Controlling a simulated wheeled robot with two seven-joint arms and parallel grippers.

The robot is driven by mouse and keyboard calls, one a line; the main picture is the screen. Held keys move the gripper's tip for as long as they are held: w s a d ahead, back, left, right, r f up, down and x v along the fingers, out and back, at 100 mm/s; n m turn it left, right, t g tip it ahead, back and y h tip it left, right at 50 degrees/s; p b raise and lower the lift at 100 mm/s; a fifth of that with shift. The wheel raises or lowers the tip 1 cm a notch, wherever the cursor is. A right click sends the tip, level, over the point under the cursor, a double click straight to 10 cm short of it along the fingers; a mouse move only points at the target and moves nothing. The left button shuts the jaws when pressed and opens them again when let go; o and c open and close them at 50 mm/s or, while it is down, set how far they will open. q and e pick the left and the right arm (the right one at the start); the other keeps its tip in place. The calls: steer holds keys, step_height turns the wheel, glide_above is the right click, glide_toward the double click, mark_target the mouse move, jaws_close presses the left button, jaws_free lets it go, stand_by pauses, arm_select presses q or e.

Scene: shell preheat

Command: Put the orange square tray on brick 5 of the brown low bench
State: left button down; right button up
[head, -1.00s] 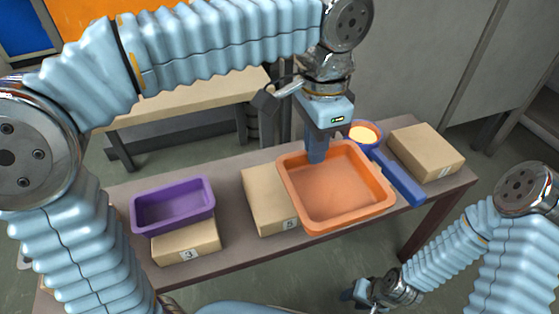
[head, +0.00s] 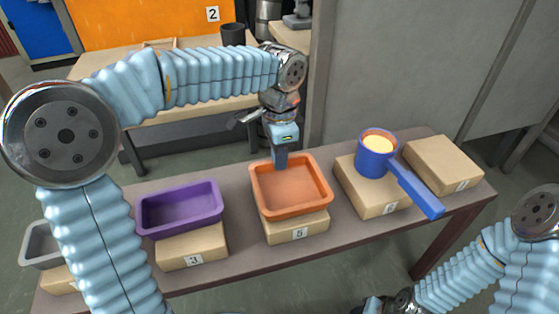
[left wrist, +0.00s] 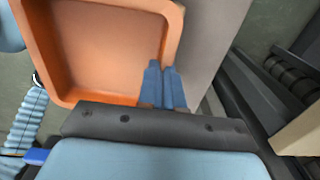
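The orange square tray (head: 291,188) is over brick 5 (head: 298,228) of the brown low bench (head: 338,240), roughly level. It covers most of the brick's top; I cannot tell whether it rests there or hangs slightly above. My left gripper (head: 280,162) points down at the tray's far rim, its fingers close together on the rim. In the left wrist view, the blue fingers (left wrist: 164,85) meet the wall of the orange tray (left wrist: 100,45). My right gripper (head: 382,305) is partly cut off at the bottom edge; its fingers are unclear.
A purple tray (head: 180,208) sits on brick 3 (head: 192,247), left of the orange tray. A blue pan (head: 376,158) with yellowish contents stands on brick 6 (head: 372,197), its handle towards the front right. A bare brick (head: 443,164) is at far right, a grey tray (head: 38,246) far left.

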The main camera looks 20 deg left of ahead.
arm_select(q)
steer(key=shift+f, duration=0.3)
steer(key=shift+f, duration=0.2)
steer(key=c, duration=1.3)
jaws_free()
steer(key=shift+r, duration=0.1)
step_height(320, 180, up, 12)
steer(key=p, duration=0.3)
steer(key=shift+r, duration=0.1)
